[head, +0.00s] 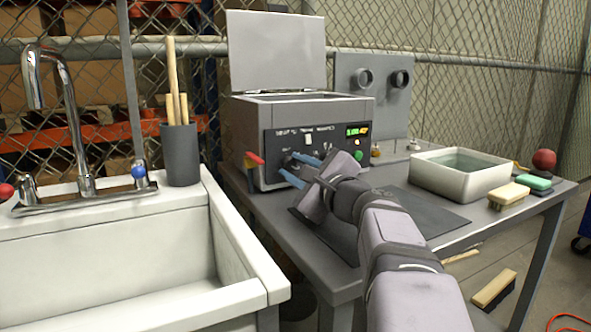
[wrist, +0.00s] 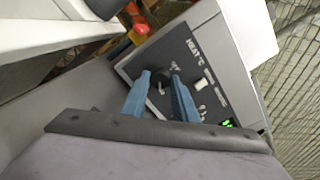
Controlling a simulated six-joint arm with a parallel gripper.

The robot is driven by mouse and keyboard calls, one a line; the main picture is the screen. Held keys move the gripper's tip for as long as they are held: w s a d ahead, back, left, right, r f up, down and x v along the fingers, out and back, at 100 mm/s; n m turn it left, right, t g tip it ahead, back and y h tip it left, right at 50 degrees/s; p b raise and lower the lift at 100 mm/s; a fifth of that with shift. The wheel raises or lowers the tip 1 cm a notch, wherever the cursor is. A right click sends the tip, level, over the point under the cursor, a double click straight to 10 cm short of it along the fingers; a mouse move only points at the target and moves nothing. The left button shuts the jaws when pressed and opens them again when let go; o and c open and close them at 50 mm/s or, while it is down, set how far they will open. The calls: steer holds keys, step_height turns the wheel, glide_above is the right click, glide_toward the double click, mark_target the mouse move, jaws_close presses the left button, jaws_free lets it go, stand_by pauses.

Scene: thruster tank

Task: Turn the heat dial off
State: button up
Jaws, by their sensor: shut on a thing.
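The heat dial (wrist: 159,84) is a dark round knob with a pale pointer mark, on the dark front panel of the grey tank. The word HEAT is printed beside it in the wrist view. In the head view the dial (head: 290,160) is partly hidden by my gripper. My gripper (head: 300,167) reaches the panel from the front right. Its two blue fingers (wrist: 163,82) stand on either side of the dial and are shut on it. The tank (head: 245,125) has its lid (head: 277,50) raised.
A red-handled lever (head: 254,160) sticks out left of the panel. A lit display (head: 357,131) and a green button (head: 358,155) are at its right. A water basin (head: 460,172) and brushes stand on the bench's right. A white sink (head: 110,260) is at left.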

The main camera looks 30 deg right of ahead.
steer(key=o, duration=1.1)
steer(key=shift+c, duration=0.2)
steer(key=shift+s+p, duration=0.3)
steer(key=shift+s, duration=3.35)
steer(key=shift+c, duration=0.2)
